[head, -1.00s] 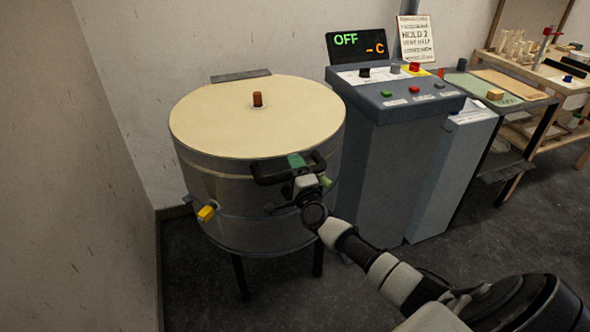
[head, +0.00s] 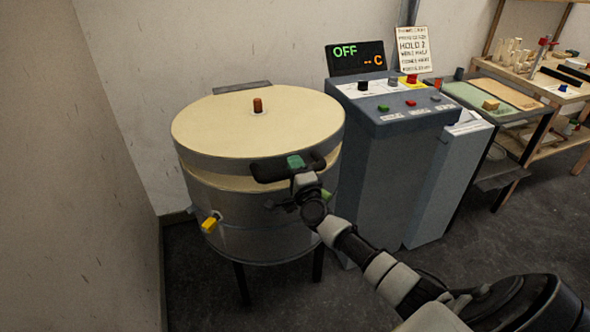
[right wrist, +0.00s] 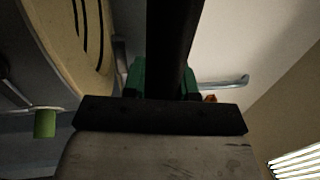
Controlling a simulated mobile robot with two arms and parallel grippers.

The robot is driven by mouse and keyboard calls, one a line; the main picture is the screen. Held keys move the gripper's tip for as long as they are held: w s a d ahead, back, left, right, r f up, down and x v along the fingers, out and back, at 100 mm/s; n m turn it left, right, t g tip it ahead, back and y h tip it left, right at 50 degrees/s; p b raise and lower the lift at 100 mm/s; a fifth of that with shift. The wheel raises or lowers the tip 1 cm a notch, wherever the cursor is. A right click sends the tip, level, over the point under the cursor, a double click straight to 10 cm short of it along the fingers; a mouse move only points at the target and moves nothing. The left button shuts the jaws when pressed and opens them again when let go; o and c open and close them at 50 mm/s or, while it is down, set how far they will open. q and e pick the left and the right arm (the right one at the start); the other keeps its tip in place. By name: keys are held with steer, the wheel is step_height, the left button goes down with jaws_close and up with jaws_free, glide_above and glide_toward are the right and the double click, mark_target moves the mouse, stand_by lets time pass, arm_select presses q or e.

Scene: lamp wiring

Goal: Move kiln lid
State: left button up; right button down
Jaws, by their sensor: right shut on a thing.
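The round cream kiln lid (head: 225,130) sits over the grey kiln body (head: 260,225), with a brown plug (head: 257,105) on its top. A gap shows at the front between lid and body, so the lid is tilted up slightly from the front. My right gripper (head: 296,163) is shut on the dark lid handle (head: 268,171) at the front right of the lid. In the right wrist view the handle (right wrist: 172,45) runs between the green fingers, and the kiln's inside shows at the left. My left gripper is not in view.
A grey control cabinet (head: 395,110) with an OFF display (head: 357,57) stands close at the right. A wall is close on the left. Shelves (head: 545,85) stand at the far right.

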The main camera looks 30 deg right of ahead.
steer(key=w+r+p, duration=0.2)
steer(key=r+p, duration=0.6)
steer(key=r, duration=0.2)
steer(key=w+d+r+p, duration=0.1)
steer(key=w+r+p, duration=0.2)
steer(key=r+p, duration=0.5)
step_height(320, 180, up, 4)
steer(key=shift+w+d+f, duration=0.2)
steer(key=shift+w, duration=0.1)
steer(key=c, duration=0.9)
jaws_free()
steer(key=shift+s+f, duration=0.1)
steer(key=p+v, duration=0.1)
steer(key=v, duration=0.9)
steer(key=shift+s+a+p, duration=0.15)
steer(key=shift+s+p, duration=0.2)
steer(key=shift+p, duration=0.05)
